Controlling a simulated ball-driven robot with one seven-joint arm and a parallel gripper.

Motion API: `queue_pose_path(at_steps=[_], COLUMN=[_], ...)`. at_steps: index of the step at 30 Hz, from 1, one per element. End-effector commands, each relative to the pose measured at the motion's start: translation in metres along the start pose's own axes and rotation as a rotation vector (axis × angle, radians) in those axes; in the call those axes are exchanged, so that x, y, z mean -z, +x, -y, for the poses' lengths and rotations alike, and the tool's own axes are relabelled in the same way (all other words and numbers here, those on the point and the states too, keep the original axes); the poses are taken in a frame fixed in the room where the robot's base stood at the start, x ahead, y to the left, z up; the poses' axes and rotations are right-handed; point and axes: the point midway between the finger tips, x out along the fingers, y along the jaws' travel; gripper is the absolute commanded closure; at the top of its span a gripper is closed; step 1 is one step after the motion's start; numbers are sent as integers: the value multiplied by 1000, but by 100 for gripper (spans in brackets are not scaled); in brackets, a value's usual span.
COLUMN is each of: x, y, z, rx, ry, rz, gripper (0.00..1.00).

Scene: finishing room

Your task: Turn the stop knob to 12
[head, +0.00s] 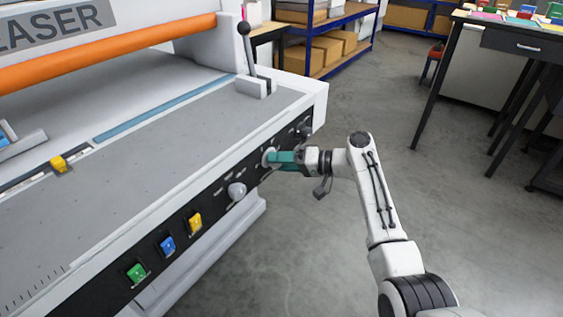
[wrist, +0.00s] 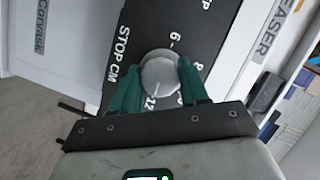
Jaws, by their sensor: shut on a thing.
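The stop knob (wrist: 159,74) is a round, light grey knob on a black panel marked "STOP CM" in the wrist view. Numbers 6 and 12 can be read around it; others are partly hidden by the fingers. I cannot clearly make out a pointer mark on the knob, so its setting is unclear. My gripper (wrist: 158,82) has its teal fingers on both sides of the knob, shut on it. In the head view my gripper (head: 279,159) reaches the machine's front panel from the right, and the stop knob (head: 268,157) shows just past the fingertips.
Along the same panel are another grey knob (head: 236,191), a dark knob (head: 305,131), and yellow (head: 195,222), blue (head: 167,245) and green (head: 137,273) buttons. A black-balled lever (head: 244,29) stands on the machine's bed. The floor right of the machine is clear.

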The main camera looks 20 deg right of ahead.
Motion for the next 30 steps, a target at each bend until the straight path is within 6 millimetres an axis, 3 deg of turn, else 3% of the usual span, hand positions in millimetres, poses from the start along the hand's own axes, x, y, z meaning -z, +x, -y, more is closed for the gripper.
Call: queue_pose_path(at_steps=[1,2,9,20,30], x=[0,0,0,0,1], y=[-1,-1,0,-8,-69], z=[-1,-1,-1,-1,-1], rx=[-2,-2,-2,-2,-3], ry=[0,0,-1,0,-1], rz=[-2,-2,-1,-2,-4], gripper=[86,55,32,32,32])
